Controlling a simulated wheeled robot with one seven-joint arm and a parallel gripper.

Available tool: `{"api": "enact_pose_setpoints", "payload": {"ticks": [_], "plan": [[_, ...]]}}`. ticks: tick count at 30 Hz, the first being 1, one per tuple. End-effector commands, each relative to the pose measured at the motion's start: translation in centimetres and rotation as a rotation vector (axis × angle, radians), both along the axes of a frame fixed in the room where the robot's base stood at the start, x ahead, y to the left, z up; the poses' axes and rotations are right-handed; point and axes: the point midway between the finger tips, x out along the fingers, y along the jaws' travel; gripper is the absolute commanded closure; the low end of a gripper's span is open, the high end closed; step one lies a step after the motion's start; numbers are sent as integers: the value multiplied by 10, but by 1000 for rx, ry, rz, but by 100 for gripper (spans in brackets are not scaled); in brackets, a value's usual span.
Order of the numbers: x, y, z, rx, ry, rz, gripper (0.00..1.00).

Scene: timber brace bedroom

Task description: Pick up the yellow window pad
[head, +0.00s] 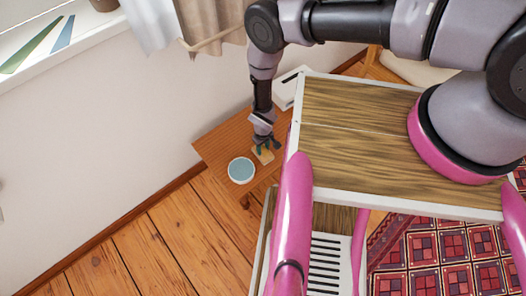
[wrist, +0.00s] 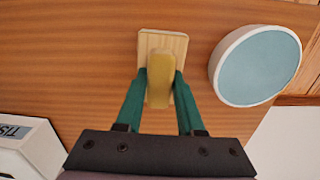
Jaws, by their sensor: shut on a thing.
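The yellow window pad shows in the wrist view as a pale, wood-coloured plate with a raised yellow piece (wrist: 160,78) along its middle. My gripper (wrist: 160,85) has its two green fingers closed on either side of the yellow piece. In the head view the pad (head: 263,155) is a small tan shape at the fingertips of my gripper (head: 265,146), over the small wooden table (head: 215,148). I cannot tell whether the pad touches the tabletop. The fingertips partly hide it in the head view.
A white round dish with a blue-grey top (head: 241,170) stands close beside the pad; it also shows in the wrist view (wrist: 258,66). A white box with lettering (wrist: 25,145) lies at the wrist view's lower left. The wall and curtain (head: 205,20) are behind the table.

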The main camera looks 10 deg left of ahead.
Motion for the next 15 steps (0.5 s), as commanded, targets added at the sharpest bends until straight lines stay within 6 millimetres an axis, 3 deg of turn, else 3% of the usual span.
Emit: {"api": "enact_pose_setpoints", "payload": {"ticks": [8,15], "plan": [[1,1,14,1,-1,0,100],[1,1,58,1,-1,0,100]]}}
